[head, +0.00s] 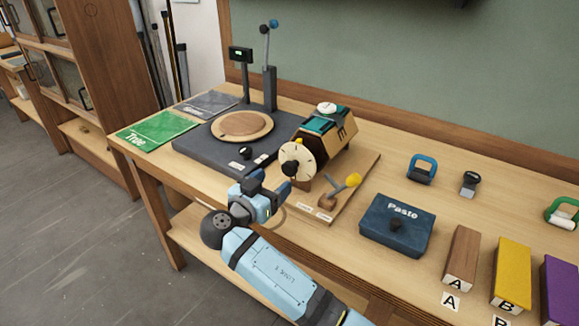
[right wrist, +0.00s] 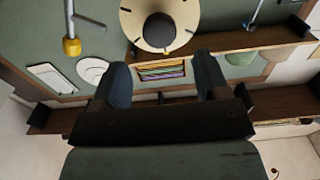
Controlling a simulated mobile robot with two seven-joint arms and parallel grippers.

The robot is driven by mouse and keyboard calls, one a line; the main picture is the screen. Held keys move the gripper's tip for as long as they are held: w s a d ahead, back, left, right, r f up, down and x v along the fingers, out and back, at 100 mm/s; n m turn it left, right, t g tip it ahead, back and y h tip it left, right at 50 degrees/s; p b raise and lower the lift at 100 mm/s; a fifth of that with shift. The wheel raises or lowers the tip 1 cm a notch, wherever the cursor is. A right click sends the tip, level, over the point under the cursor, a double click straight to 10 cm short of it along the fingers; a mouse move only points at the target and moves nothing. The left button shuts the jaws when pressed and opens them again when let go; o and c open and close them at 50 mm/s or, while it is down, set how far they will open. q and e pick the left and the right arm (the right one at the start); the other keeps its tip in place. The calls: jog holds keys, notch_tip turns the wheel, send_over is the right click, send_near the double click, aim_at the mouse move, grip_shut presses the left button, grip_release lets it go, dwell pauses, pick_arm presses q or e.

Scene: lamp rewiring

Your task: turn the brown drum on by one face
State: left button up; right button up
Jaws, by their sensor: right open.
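The brown drum (head: 345,136) is a many-sided block with wooden and dark teal faces, lying on a wooden board at the middle of the bench. A round cream dial (head: 290,154) with a black knob (head: 291,168) stands at its near end. My right gripper (head: 270,182) is just in front of and below the dial, open and empty. In the right wrist view the knob (right wrist: 159,30) is beyond the fingertips, apart from them. The drum's body behind the dial cannot be made out there. My left gripper is not in view.
A lever with a yellow ball (head: 353,180) stands right of the dial. Left is a dark base with a round wooden plate (head: 242,126) and an upright post. A blue Paste box (head: 397,224) and lettered blocks lie right.

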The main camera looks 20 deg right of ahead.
aim_at(288, 169)
jog(key=x, duration=0.7)
jog(key=shift+w+d, duration=0.1)
jog(key=shift+d, duration=0.05)
jog(key=c, duration=0.9)
